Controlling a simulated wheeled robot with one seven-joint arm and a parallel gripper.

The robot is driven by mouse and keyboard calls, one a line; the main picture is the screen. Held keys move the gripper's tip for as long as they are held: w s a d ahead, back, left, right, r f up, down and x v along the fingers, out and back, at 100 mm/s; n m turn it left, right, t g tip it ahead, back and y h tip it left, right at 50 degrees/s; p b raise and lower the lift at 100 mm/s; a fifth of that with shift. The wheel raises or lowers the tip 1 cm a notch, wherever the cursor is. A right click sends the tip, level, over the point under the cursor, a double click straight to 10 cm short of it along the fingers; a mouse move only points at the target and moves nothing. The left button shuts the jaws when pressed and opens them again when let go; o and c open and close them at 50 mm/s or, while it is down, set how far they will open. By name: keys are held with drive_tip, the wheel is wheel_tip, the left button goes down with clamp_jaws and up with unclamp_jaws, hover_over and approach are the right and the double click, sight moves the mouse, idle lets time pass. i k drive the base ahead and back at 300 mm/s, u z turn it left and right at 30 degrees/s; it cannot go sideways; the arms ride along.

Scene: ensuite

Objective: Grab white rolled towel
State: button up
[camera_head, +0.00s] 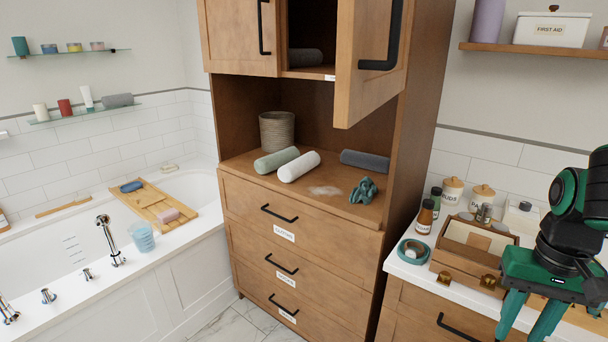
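The white rolled towel (299,167) lies on the open shelf of the wooden cabinet. A green-grey rolled towel (276,160) lies close on its left, and a dark grey rolled towel (365,161) lies to its right. My gripper (530,326) is at the lower right, over the counter, well to the right of the white towel. Its two green fingers point down and are spread apart. The fingertips run near or past the bottom edge of the picture, and I see nothing held between them.
An upper cabinet door (371,60) stands open above the shelf's right side. A woven basket (277,130) stands behind the towels. A teal crumpled cloth (364,190) lies near the shelf's front edge.

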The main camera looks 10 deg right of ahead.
sight(291, 170)
drive_tip(key=k, duration=1.15)
drive_tip(key=u, duration=0.4)
drive_tip(key=i, duration=0.95)
drive_tip(key=u, duration=0.6)
drive_tip(key=i, duration=1.4)
drive_tip(key=z, duration=0.25)
